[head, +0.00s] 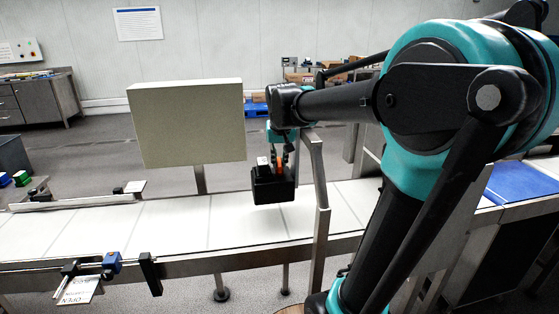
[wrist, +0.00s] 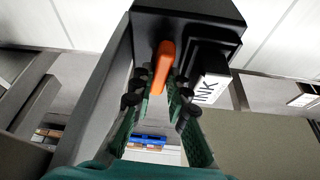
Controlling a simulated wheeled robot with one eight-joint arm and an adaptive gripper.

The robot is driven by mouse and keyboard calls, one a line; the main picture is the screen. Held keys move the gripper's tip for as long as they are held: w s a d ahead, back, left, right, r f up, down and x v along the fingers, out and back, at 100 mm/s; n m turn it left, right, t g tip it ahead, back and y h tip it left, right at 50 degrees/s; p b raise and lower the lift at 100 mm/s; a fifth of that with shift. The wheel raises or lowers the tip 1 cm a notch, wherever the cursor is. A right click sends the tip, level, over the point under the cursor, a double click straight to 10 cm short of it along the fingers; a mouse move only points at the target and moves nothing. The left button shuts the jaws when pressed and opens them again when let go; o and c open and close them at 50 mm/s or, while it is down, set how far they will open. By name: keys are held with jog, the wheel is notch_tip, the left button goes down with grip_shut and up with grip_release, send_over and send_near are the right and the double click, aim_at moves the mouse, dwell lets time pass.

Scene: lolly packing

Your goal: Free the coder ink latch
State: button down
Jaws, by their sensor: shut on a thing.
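The coder is a black box (head: 272,188) hanging above the conveyor, by a metal post; its underside or face fills the top of the wrist view (wrist: 195,18). An orange latch (wrist: 164,62) sticks out of it, beside a black block with a white INK label (wrist: 209,89). The latch is a small orange spot in the head view (head: 280,164). My gripper (wrist: 160,86) has its two fingers closed around the latch, one on each side. In the head view, my gripper (head: 279,152) points down at the coder. The exact finger contact is partly hidden.
A metal post (head: 320,200) stands close to the right of the coder. A pale panel (head: 190,125) stands to its left. The conveyor (head: 180,222) runs below. A rail with a blue clamp and an OPEN card (head: 78,290) is at the front left.

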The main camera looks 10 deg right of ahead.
jog(key=c, duration=1.5)
grip_release()
jog(key=shift+m, duration=0.3)
